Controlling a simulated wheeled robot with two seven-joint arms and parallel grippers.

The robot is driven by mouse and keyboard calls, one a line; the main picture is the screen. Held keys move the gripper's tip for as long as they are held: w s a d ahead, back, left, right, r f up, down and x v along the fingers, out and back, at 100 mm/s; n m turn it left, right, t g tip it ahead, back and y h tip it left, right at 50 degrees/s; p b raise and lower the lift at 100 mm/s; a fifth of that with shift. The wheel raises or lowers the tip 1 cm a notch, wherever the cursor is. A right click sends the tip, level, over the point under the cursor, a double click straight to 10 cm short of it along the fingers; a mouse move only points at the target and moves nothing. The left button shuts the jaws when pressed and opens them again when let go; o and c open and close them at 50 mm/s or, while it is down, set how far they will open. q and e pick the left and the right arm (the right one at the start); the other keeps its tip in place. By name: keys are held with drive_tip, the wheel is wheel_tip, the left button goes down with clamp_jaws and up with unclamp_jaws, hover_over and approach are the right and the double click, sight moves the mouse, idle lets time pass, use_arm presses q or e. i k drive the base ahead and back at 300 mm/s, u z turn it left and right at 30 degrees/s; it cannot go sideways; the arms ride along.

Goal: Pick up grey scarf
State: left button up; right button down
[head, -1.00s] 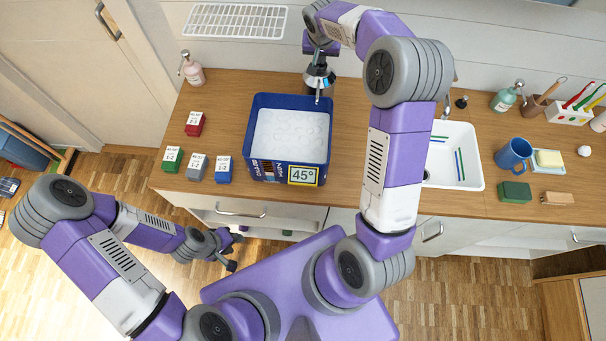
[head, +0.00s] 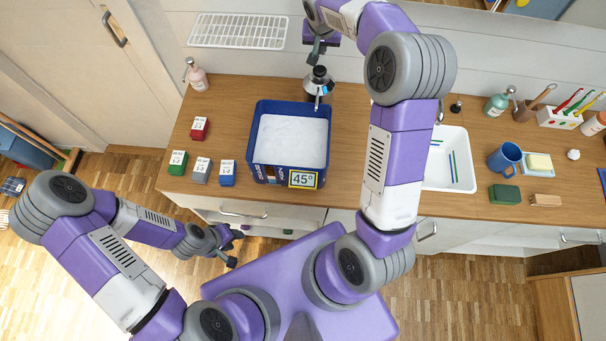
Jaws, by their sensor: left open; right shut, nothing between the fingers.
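I cannot make out a grey scarf in the head view. My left gripper (head: 236,250) is open and empty, in front of the cabinet below the worktop's front edge. Next to it, under the counter, is an open space with a bar handle (head: 243,214); its contents are mostly hidden, with only small dark and green bits showing. My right gripper (head: 318,101) is shut and empty, pointing down at the back edge of the blue box (head: 262,172), which holds white material.
Small labelled blocks, red (head: 200,128), green (head: 178,163), grey (head: 201,171) and blue (head: 228,174), stand left of the box. A white sink (head: 455,178), blue mug (head: 505,160) and green sponge (head: 504,194) are at the right. A soap bottle (head: 196,76) stands behind.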

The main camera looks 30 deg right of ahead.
sight(201, 172)
drive_tip(key=k, duration=1)
